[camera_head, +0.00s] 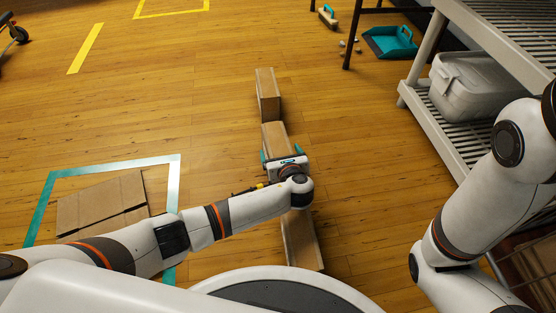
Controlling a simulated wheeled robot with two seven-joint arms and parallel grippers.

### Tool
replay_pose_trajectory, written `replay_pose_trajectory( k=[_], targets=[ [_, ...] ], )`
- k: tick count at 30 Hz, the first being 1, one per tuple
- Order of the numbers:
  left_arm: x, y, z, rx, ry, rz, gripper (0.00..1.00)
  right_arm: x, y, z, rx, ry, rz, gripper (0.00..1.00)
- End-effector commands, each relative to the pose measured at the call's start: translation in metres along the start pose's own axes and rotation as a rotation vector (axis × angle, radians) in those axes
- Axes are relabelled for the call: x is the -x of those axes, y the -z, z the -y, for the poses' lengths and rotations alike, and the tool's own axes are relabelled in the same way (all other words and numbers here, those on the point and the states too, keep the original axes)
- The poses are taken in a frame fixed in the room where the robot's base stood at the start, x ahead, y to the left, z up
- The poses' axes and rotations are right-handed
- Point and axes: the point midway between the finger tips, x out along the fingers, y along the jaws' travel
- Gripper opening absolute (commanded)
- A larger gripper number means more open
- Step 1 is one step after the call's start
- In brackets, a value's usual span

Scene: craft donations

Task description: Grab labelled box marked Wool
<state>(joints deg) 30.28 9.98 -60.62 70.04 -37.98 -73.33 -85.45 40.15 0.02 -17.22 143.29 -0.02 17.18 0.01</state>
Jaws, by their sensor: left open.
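Three brown cardboard boxes stand in a line on the wooden floor: a far box (268,92), a middle box (275,135) and a near box (302,243). No label can be read on any of them, so I cannot tell which is marked Wool. My left gripper (281,153) is open, with its teal fingertips on either side of the near part of the middle box. I cannot tell whether they touch it. My left wrist and forearm hide part of the middle and near boxes. My right arm shows at the right, its gripper out of view.
Flat cardboard (103,203) lies inside a teal floor outline (118,163) at the left. A grey shelf rack (445,132) with a lidded bin (470,85) stands at the right. A teal dustpan (391,43) and brush (327,17) lie at the back.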

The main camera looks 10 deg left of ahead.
Motion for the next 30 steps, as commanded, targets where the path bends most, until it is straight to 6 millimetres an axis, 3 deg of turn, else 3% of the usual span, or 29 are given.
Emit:
replay_pose_trajectory(
  k=[6, 20, 30],
  targets=[
    [-0.0001, 0.0012, 0.0001, 0.000, 0.000, 0.000, 0.89, -0.0005, 0.0001, 0.0001, 0.000, 0.000, 0.000, 0.36],
    [-0.0001, 0.0006, 0.0002, 0.000, 0.001, 0.000, 0.14, -0.0004, 0.0003, 0.0002, 0.000, 0.000, 0.000, 0.36],
    [0.0017, 0.0059, -0.0001, 0.001, 0.000, -0.002, 0.13, -0.0042, 0.0020, 0.0012, 0.000, 0.000, -0.001, 0.36]
  ],
)
